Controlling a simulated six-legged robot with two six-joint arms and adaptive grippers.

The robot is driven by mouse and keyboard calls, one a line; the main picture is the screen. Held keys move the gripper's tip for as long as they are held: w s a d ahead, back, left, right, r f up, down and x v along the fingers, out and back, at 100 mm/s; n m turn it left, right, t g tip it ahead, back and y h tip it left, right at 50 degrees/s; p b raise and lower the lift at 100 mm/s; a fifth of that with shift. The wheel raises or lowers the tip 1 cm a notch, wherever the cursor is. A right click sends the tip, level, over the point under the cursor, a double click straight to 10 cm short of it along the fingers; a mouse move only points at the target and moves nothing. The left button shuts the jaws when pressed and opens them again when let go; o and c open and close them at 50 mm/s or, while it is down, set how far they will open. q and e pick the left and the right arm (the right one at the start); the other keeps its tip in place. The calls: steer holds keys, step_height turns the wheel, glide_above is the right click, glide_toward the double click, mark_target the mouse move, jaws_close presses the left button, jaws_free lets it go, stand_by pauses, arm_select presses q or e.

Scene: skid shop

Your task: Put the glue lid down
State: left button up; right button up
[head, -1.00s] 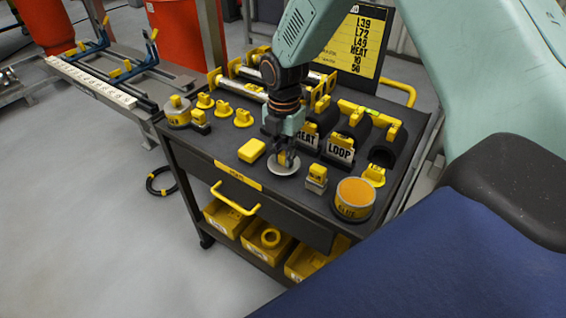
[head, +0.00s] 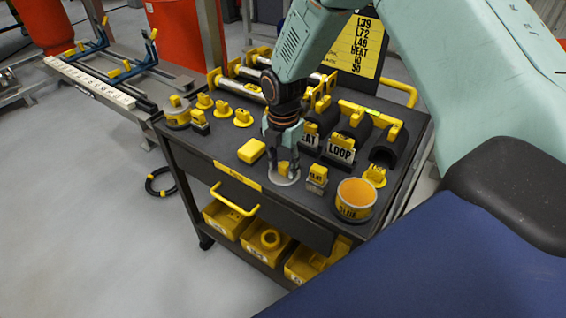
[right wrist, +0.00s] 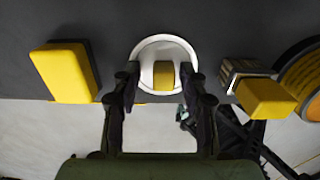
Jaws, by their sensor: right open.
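The glue lid (head: 284,180), a pale round disc with a yellow knob, lies flat on the dark cart top near its front edge. It also shows in the right wrist view (right wrist: 144,56), knob upward. My right gripper (head: 285,160) points down at the lid. In the right wrist view its fingers (right wrist: 163,88) are apart, one on each side of the yellow knob, with a gap showing. The open glue pot (head: 354,212) stands to the right, orange-yellow inside. My left gripper is not in view.
A yellow block (head: 251,151) lies left of the lid, and a small yellow-topped block (head: 317,178) stands close on its right. Black holders with HEAT and LOOP signs (head: 340,150) stand behind. Yellow-knobbed pieces sit at the back left.

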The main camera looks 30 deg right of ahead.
mark_target(283, 164)
steer(key=shift+s, duration=0.1)
steer(key=shift+r, duration=0.2)
step_height(283, 164, up, 12)
steer(key=p, duration=0.2)
steer(key=shift+r, duration=0.1)
stand_by(0.6)
